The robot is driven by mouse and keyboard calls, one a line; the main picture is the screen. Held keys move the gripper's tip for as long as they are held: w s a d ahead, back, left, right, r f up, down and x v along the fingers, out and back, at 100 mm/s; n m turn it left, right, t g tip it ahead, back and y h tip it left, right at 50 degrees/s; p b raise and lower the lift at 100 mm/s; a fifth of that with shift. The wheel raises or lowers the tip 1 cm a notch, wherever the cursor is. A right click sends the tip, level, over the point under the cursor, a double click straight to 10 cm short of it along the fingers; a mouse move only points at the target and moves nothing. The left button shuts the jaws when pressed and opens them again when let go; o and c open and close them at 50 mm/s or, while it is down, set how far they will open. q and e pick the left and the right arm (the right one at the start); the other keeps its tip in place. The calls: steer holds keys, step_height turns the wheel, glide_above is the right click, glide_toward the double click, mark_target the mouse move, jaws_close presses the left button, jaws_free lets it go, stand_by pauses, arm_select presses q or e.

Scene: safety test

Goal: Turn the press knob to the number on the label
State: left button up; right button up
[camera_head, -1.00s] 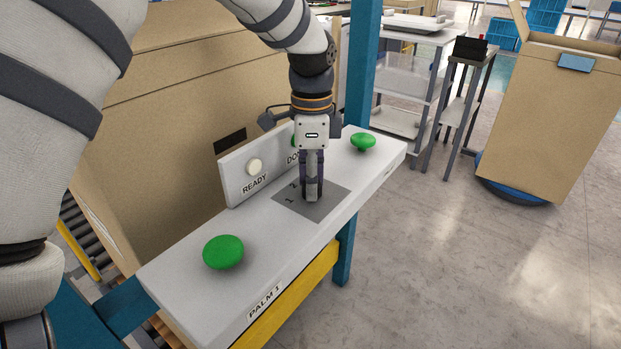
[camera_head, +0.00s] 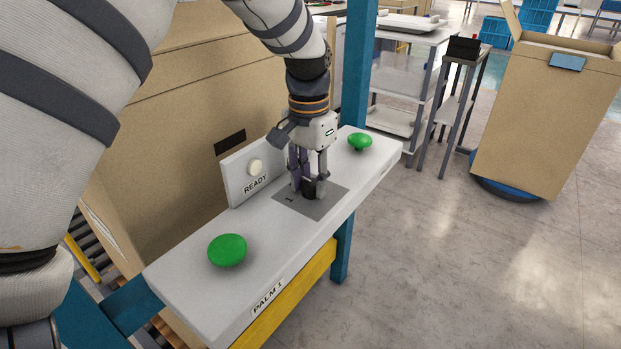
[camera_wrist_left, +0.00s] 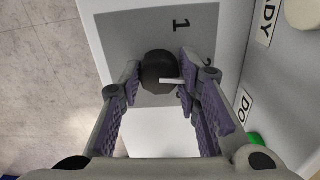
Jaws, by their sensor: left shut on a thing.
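The press knob (camera_head: 309,187) is a small black knob on a grey square plate (camera_head: 290,204) set in the light grey panel. In the left wrist view the knob (camera_wrist_left: 157,70) shows between the fingers, with a white pointer line towards the right. My left gripper (camera_head: 308,190) points down and is shut on the knob. The plate carries a "1" (camera_wrist_left: 181,25), and a second numeral is partly hidden by a finger. The label with the number to match is not readable in these frames. My right gripper is not in view.
Two green palm buttons (camera_head: 227,250) (camera_head: 360,141) sit at the panel's ends. An upright plate with a white READY lamp (camera_head: 255,167) stands behind the knob. A large cardboard box (camera_head: 180,120) is behind the panel. Open floor lies to the right.

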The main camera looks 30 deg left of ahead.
mark_target(309, 182)
arm_select(q)
steer(key=shift+n, duration=0.8)
steer(key=o, duration=1.1)
steer(key=shift+o, duration=0.2)
step_height(309, 182, up, 12)
steer(key=shift+a, duration=0.2)
